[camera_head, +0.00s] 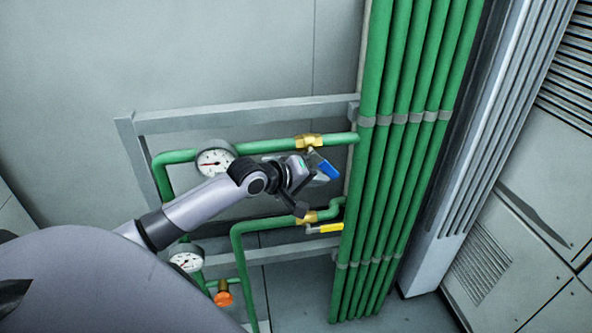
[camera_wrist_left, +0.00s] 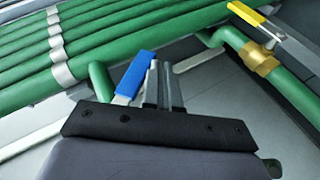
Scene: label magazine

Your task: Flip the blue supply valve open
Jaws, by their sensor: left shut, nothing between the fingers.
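The blue valve handle (camera_head: 327,169) sticks out from a brass valve body (camera_head: 308,140) on the upper green pipe, pointing down and to the right. My left gripper (camera_head: 318,181) is at the handle, with its shut fingers close beside the blue grip. In the left wrist view the blue handle (camera_wrist_left: 137,74) lies just left of the shut fingertips (camera_wrist_left: 160,72). Nothing shows between the fingers. I cannot tell whether they touch the handle. My right gripper is not in view.
A yellow-handled valve (camera_head: 325,228) sits on the lower pipe, below my left gripper. Several vertical green pipes (camera_head: 400,150) stand to the right. Two gauges, one upper (camera_head: 214,160) and one lower (camera_head: 187,260), and an orange knob (camera_head: 223,298) are to the left.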

